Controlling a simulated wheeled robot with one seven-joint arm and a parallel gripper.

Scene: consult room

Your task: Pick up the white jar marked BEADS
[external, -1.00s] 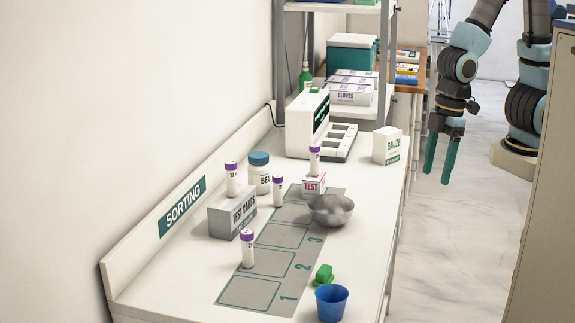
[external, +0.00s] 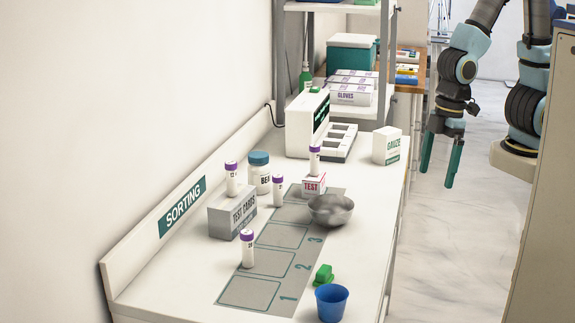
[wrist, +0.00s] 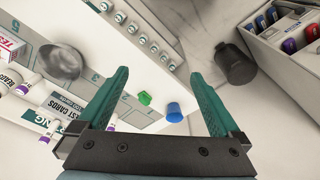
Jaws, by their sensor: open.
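The white jar marked BEADS (external: 260,176) has a teal lid and stands upright at the back of the counter. In the wrist view the jar (wrist: 12,78) shows at the left edge, partly cut off. My gripper (external: 441,163) hangs fingers down to the right of the counter, over the floor, well away from the jar. Its two green fingers are apart with nothing between them, as the wrist view (wrist: 165,85) also shows.
Near the jar are the TEST CARDS box (external: 222,220) with a purple-capped tube on it, another tube (external: 278,191) and the TEST box (external: 314,185) bearing a tube. A metal bowl (external: 331,210), green item (external: 323,276) and blue cup (external: 331,303) stand nearer the right edge.

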